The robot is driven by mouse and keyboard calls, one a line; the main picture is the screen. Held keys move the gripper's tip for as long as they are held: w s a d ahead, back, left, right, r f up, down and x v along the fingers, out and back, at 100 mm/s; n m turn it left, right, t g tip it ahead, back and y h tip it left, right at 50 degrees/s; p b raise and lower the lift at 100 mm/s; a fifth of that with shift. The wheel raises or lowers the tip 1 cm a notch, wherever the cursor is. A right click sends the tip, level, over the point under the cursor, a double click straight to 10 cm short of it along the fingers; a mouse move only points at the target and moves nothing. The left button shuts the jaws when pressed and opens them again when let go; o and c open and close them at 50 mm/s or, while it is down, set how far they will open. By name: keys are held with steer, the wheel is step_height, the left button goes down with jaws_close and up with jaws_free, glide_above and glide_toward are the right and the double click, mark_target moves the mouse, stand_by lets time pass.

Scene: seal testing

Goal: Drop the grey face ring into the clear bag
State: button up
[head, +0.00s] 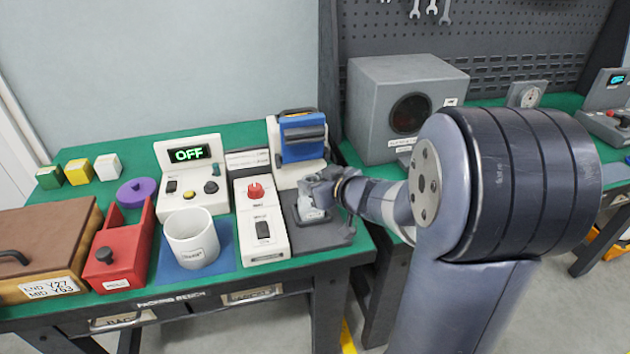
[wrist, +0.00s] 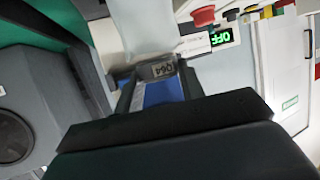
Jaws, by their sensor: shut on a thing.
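My gripper (head: 320,190) is low over a dark grey pad (head: 345,238) at the front right of the green bench. In the wrist view my gripper (wrist: 157,78) is shut on a small grey piece with a printed mark (wrist: 158,70). Its full shape is hidden, so I cannot tell if it is the grey face ring. A pale, see-through-looking sheet (wrist: 148,28), perhaps the clear bag, shows just beyond the fingertips. In the head view a pale patch (head: 313,214) lies below the gripper, partly hidden. I cannot tell if piece and sheet touch.
A white-and-blue machine (head: 302,140) stands behind the pad. A white box with a red knob (head: 259,222), a white mug (head: 192,238), an OFF display unit (head: 188,155) and a red tray (head: 120,252) stand left. A grey box (head: 400,90) stands on the right bench.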

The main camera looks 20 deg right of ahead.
steer(key=shift+f, duration=0.1)
steer(key=shift+f, duration=0.3)
steer(key=shift+r, duration=0.1)
stand_by(0.8)
steer(key=o, duration=1.1)
steer(key=shift+c, duration=0.2)
step_height(320, 180, up, 8)
steer(key=p, duration=0.9)
steer(key=shift+r+p, duration=0.1)
steer(key=shift+p, duration=0.2)
